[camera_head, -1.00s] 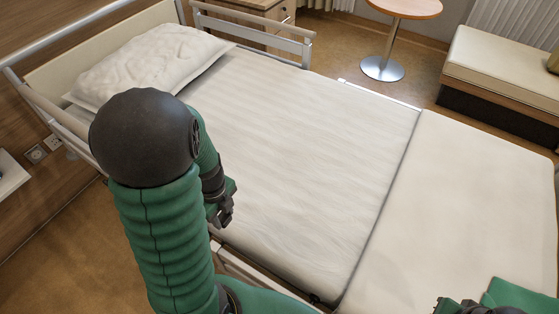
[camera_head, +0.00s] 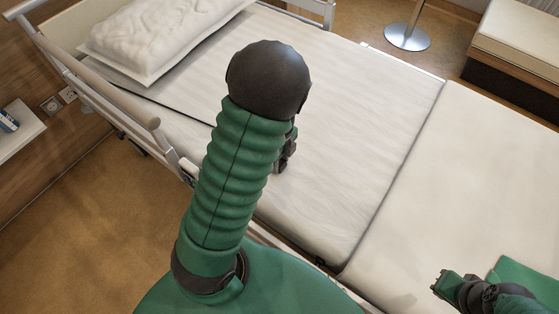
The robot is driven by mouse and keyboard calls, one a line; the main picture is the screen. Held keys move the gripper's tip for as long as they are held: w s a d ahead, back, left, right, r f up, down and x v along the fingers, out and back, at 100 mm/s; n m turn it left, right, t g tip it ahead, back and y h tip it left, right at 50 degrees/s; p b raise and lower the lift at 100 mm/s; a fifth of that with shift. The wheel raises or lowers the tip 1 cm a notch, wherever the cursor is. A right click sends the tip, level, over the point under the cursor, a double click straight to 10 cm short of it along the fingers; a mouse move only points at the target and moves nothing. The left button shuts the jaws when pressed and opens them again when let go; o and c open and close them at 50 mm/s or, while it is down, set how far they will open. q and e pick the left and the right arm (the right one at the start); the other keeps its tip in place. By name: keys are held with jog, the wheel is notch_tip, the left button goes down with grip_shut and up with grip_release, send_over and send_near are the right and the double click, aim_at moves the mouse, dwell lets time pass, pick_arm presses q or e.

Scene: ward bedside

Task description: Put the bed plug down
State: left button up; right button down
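I cannot make out the bed plug in this view. My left gripper (camera_head: 286,160) shows only in part, just right of my green upper arm and over the near side of the bed (camera_head: 350,130). My own arm hides most of it, so I cannot see whether it holds anything. My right gripper (camera_head: 440,283) is at the lower right over the foot part of the bed. Its fingers are small and dark, and I cannot tell their opening.
Wall sockets (camera_head: 51,104) are at the left, beside a white shelf (camera_head: 22,134) with a small blue item. The bed's side rail (camera_head: 105,85) runs along the near side. A pillow (camera_head: 150,35) lies at the head. Floor (camera_head: 85,205) at the left is clear.

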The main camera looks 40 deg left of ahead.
pick_arm(q)
jog(key=o, duration=0.4)
jog(key=shift+a, duration=0.1)
pick_arm(e)
jog(key=shift+a, duration=0.15)
pick_arm(q)
jog(key=shift+r, duration=0.4)
pick_arm(e)
jog(key=shift+r, duration=0.2)
pick_arm(q)
notch_tip(320, 180, up, 11)
jog(key=p, duration=0.4)
jog(key=s+d+n+t, duration=0.2)
jog(key=s+d+n, duration=0.2)
jog(key=d+n, duration=0.9)
jog(key=n, duration=0.3)
jog(key=shift+d+n+t, duration=0.15)
jog(key=shift+n+t, duration=0.15)
jog(key=shift+n, duration=0.1)
pick_arm(e)
jog(key=v, duration=0.2)
jog(key=w+v, duration=0.1)
jog(key=shift+s+r, duration=0.15)
jog(key=shift+r, duration=0.35)
pick_arm(q)
jog(key=shift+r, duration=0.1)
